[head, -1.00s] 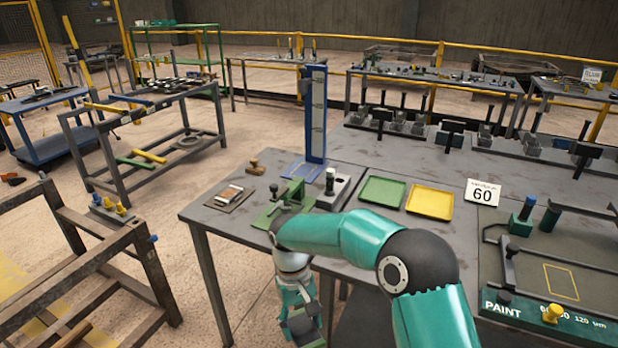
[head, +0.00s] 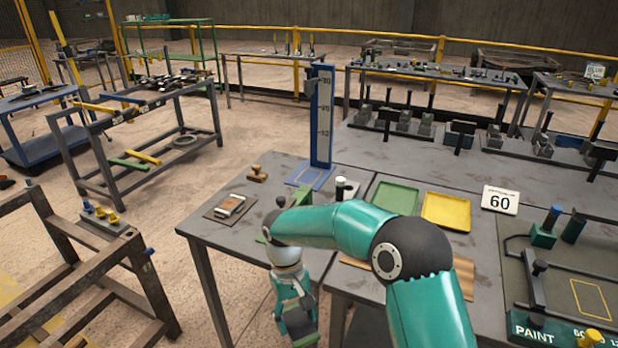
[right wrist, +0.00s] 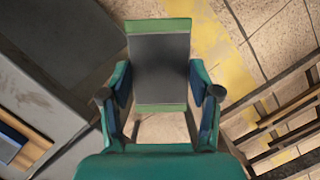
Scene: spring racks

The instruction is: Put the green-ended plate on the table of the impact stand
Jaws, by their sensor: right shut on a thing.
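The green-ended plate (right wrist: 160,65) is dark grey with a green strip at each end. In the right wrist view it lies between the two fingers of my right gripper (right wrist: 160,92), which is shut on its sides. In the head view my right gripper (head: 296,316) hangs low in front of the grey table, and the plate is small and partly hidden there. A blue upright column with a scale (head: 321,118), seemingly the impact stand, rises from the table behind my right arm. A blue-edged base (head: 310,178) lies at its foot. My left gripper is not in view.
A wooden-topped rack (head: 75,270) stands at left. My arm hides part of the tabletop.

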